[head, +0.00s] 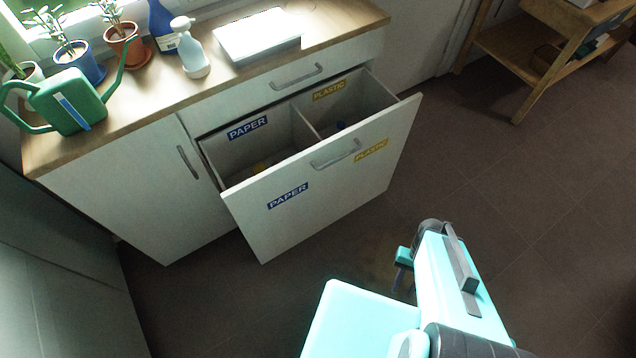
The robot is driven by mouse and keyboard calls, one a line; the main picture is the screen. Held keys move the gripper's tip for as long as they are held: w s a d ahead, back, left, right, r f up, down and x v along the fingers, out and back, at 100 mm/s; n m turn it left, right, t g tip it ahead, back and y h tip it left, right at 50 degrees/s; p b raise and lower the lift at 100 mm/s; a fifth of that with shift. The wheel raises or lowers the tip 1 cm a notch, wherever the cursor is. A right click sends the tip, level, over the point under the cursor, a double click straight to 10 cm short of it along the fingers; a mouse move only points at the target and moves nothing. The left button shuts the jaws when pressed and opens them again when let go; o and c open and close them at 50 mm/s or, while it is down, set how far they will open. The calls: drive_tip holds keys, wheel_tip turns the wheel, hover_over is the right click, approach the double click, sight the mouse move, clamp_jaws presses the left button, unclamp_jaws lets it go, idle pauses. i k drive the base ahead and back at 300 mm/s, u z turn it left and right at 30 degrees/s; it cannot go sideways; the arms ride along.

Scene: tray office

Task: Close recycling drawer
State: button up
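The recycling drawer (318,205) is pulled out from the white cabinet in the head view. Its white front carries a grey bar handle (336,154) and the labels PAPER and PLASTIC. Inside are two compartments with some items, a yellowish one on the paper side and a dark one on the plastic side. My gripper (403,270) is low in front of the drawer, apart from it, over the floor. Its fingers are small and partly hidden by my arm, so I cannot tell whether they are open.
The counter (150,100) holds a green watering can (68,102), potted plants, a spray bottle (190,50) and a white flat box (257,36). A wooden shelf unit (545,50) stands at the upper right. The dark floor right of the drawer is clear.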

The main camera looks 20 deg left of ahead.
sight(320, 178)
drive_tip(key=z, duration=0.15)
drive_tip(key=k, duration=0.9)
drive_tip(key=u, duration=1.45)
drive_tip(key=i, duration=0.8)
drive_tip(key=z, duration=0.45)
